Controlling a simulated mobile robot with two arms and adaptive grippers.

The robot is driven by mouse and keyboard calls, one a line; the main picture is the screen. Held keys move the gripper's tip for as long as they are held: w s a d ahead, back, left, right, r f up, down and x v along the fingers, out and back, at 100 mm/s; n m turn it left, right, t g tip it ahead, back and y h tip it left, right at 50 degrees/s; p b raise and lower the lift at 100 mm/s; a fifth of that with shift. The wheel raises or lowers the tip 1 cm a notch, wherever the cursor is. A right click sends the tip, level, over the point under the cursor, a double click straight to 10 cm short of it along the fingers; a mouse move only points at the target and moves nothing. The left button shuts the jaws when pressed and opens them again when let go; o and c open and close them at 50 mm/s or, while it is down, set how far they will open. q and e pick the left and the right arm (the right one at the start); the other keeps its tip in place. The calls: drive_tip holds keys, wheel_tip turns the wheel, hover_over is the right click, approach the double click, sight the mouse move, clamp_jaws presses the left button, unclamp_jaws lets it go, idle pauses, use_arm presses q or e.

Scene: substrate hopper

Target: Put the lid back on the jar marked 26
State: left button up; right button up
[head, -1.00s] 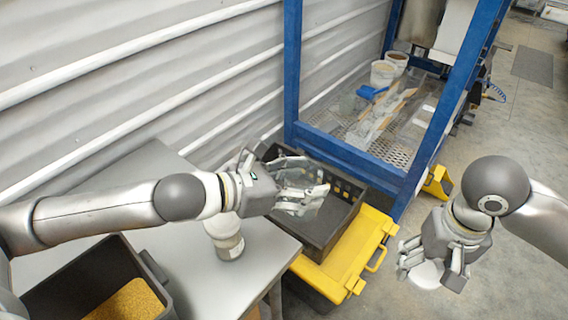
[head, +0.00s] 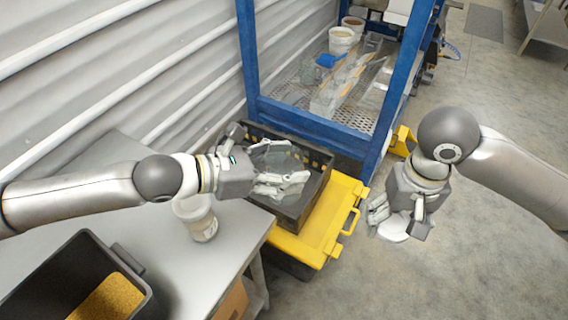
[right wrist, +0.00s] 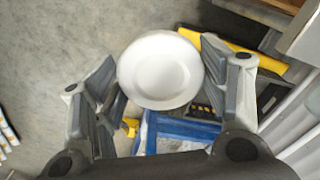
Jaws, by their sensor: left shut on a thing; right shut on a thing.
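A white jar (head: 203,226) stands upright on the grey table near its right edge, partly hidden by my left arm. Marks on its side are too small to read. My left gripper (head: 284,183) is shut on a clear, see-through vessel (head: 277,157), above the black bin and right of the jar. My right gripper (head: 393,215) is shut on a round white lid (head: 392,231), over the floor at the right, well apart from the jar. In the right wrist view the lid (right wrist: 160,70) shows between the fingers of my right gripper (right wrist: 158,85).
A dark tub (head: 62,272) with yellow grains stands on the table (head: 190,270) at front left. A black bin (head: 318,190) sits on a yellow case (head: 320,222). A blue frame (head: 320,126) with pails stands behind. Open floor (head: 450,270) lies at the right.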

drive_tip(key=w+a+r+m, duration=0.5)
drive_tip(key=w+a+r, duration=0.4)
drive_tip(key=w, duration=0.3)
drive_tip(key=s+a+r+m, duration=0.4)
drive_tip(key=a+r, duration=0.4)
drive_tip(key=a, duration=0.4)
drive_tip(key=shift+r+m, duration=0.25)
drive_tip(key=shift+m, duration=0.65)
drive_tip(key=shift+s+f, duration=0.1)
wheel_tip(320, 180, down, 4)
drive_tip(key=shift+r, duration=0.1)
drive_tip(key=shift+a, duration=0.1)
